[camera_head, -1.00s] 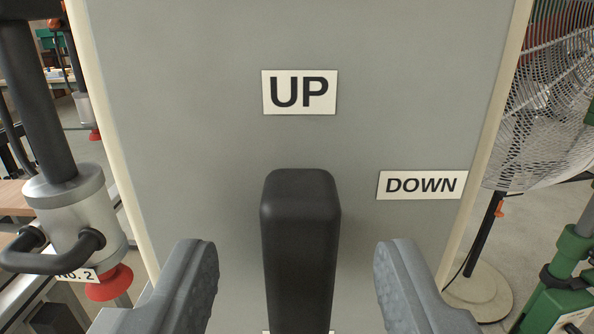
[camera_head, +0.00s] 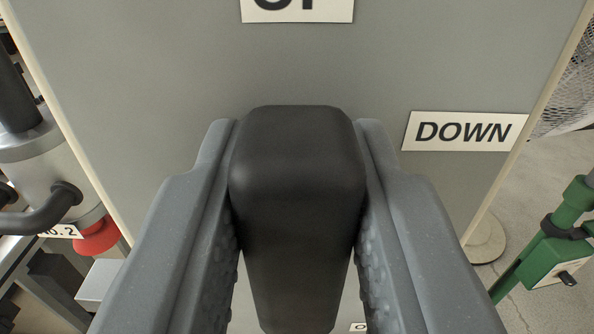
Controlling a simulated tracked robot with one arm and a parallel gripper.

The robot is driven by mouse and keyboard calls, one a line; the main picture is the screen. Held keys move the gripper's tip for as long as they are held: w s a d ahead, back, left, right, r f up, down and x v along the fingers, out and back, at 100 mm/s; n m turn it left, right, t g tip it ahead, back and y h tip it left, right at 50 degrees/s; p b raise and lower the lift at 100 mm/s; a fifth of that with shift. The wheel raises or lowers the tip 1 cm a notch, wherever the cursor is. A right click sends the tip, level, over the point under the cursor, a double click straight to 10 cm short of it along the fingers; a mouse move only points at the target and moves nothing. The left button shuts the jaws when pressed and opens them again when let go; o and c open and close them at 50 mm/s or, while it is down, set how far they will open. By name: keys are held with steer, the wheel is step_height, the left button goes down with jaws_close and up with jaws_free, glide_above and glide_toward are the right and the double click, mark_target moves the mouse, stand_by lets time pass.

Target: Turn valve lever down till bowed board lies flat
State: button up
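The valve lever (camera_head: 297,180) is a thick black handle with a rounded top. It stands upright in the middle of the view, in front of a grey panel (camera_head: 160,80). My gripper (camera_head: 297,155) has one grey finger on each side of the lever, close against it, and looks shut on it. A cut-off "UP" label (camera_head: 297,12) is above the lever. A "DOWN" label (camera_head: 464,131) is to the right. The bowed board cannot be made out in this view.
At the left, beyond the panel edge, are a metal cylinder (camera_head: 30,165) with a dark curved handle and a red part (camera_head: 97,238) below. At the right are a fan's mesh (camera_head: 570,95), its round base (camera_head: 487,242) and a green device (camera_head: 550,262).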

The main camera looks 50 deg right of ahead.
steer(key=shift+f+b, duration=0.1)
steer(key=shift+b, duration=0.2)
steer(key=m, duration=0.1)
steer(key=m+b, duration=0.2)
steer(key=shift+s+d+f, duration=0.15)
steer(key=shift+s+f, duration=0.1)
steer(key=shift+f, duration=0.05)
steer(key=m+b, duration=0.2)
steer(key=b, duration=0.1)
steer(key=shift+s+d+f+m, duration=0.1)
steer(key=shift+s+d+m, duration=0.15)
steer(key=shift+m, duration=0.15)
steer(key=shift+s+d+f+m+b, duration=0.2)
steer(key=shift+f+m+b, duration=0.2)
steer(key=shift+m+b, duration=1.55)
steer(key=shift+s+d+f+m+b, duration=0.1)
steer(key=shift+s+f+m+b, duration=0.25)
steer(key=shift+m+b, duration=1.6)
steer(key=shift+s+d+f+m+b, duration=0.15)
steer(key=shift+f+m+b, duration=0.3)
steer(key=shift+m+b, duration=1.5)
steer(key=shift+m, duration=0.35)
steer(key=o, duration=1)
